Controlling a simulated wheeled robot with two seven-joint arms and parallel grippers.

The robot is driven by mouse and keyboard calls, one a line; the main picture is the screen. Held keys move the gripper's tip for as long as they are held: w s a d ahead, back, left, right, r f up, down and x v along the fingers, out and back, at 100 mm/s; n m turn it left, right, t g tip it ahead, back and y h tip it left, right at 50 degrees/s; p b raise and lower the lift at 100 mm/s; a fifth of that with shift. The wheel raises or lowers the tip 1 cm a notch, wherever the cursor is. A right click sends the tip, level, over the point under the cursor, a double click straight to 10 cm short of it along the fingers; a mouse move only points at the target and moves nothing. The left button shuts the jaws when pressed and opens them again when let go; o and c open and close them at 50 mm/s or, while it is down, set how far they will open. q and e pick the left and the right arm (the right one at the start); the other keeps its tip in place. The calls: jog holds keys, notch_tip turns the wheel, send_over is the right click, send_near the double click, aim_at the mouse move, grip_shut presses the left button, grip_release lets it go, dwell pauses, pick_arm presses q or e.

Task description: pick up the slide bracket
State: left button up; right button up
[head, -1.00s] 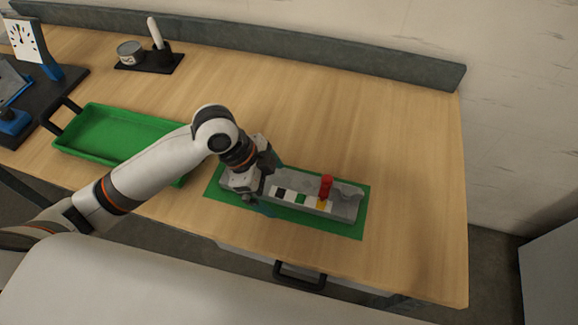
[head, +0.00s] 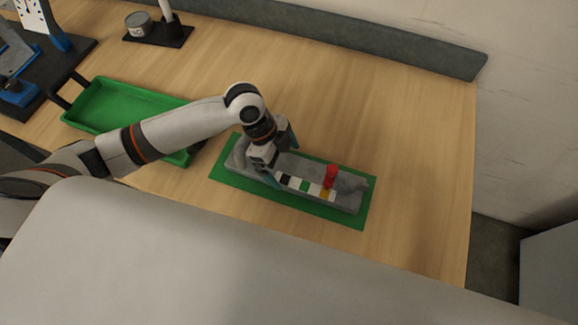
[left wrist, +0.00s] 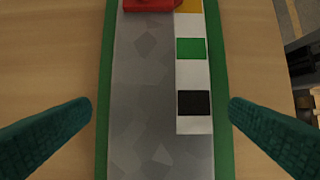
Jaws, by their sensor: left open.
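The slide bracket (head: 345,200) is a long grey piece lying on a green mat (head: 228,176). It carries a red upright knob (head: 331,175) near its right end and a white strip with black, green and yellow squares along its near edge. My left gripper (head: 270,178) is over its left-middle part and hides some of it. In the left wrist view the slide bracket (left wrist: 145,95) runs between the two open teal fingers (left wrist: 160,106), with space on both sides. The fingers hold nothing. My right gripper is not in view.
A green tray (head: 88,120) with dark handles stands to the left. A can (head: 139,24) on a dark stand is at the back, near a grey back rail (head: 400,50). Blue and black fixtures (head: 18,92) stand at far left. The table right of the mat is clear.

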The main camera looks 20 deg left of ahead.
aim_at(288, 169)
pick_arm(q)
jog(key=shift+x, duration=1.6)
jog(key=shift+c, duration=0.3)
jog(key=c, duration=1.5)
jog(key=shift+w+r, duration=0.1)
jog(key=shift+r, duration=0.05)
jog(key=c, duration=0.4)
